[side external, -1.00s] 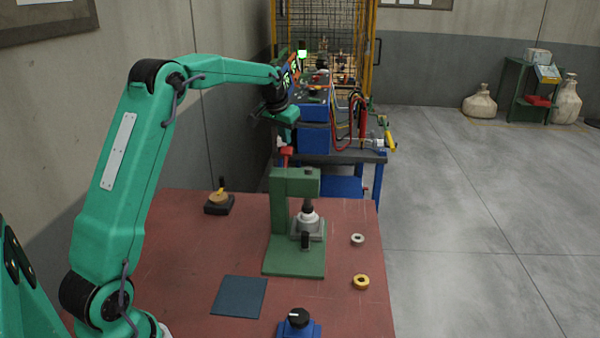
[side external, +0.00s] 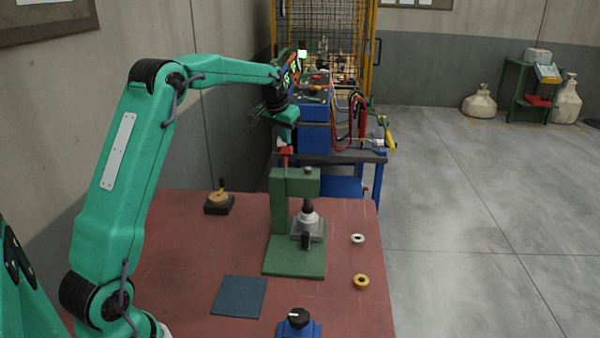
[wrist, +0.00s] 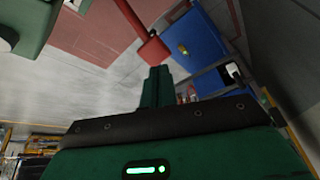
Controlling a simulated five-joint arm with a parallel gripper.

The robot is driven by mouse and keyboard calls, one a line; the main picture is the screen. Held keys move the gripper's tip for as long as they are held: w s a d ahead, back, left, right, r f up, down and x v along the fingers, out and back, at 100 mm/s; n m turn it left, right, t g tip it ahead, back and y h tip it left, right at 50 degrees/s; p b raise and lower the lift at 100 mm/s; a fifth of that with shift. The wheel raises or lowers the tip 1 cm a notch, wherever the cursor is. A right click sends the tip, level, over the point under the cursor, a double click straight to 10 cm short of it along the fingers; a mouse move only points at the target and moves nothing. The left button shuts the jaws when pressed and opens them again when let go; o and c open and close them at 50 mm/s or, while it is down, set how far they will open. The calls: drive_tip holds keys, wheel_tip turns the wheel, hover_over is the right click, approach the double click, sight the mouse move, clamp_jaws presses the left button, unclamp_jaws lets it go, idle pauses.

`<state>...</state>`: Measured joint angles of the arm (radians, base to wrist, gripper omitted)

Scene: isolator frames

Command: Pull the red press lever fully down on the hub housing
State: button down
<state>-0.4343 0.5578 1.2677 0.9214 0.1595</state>
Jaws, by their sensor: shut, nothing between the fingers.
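The green press (side external: 282,215) stands on the red table, with the grey hub housing (side external: 309,223) under its ram. The red press lever (side external: 285,152) sticks up from the back left of the press head. In the wrist view the lever ends in a red square knob (wrist: 153,50). My gripper (side external: 285,141) is above the press at the lever's upper end, pointing down. Its green fingers are shut together with nothing between them. In the wrist view the fingertips (wrist: 158,70) are right at the knob; I cannot tell whether they touch.
A black base with a tan disc (side external: 219,200) stands left of the press. A white ring (side external: 357,239) and a yellow ring (side external: 361,282) lie right of it. A blue-based knob (side external: 299,323) and dark mat (side external: 239,296) are in front. A blue bench (side external: 340,155) stands behind.

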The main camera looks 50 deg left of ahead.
sight(286, 147)
drive_tip(key=shift+f, duration=0.35)
idle(0.6)
drive_tip(key=shift+f, duration=0.9)
drive_tip(key=shift+w+a+f, duration=0.15)
drive_tip(key=shift+f, duration=0.15)
drive_tip(key=shift+w+a+f, duration=0.15)
drive_tip(key=shift+f, duration=0.1)
drive_tip(key=shift+w+a+f, duration=0.25)
drive_tip(key=shift+f, duration=0.2)
idle(0.4)
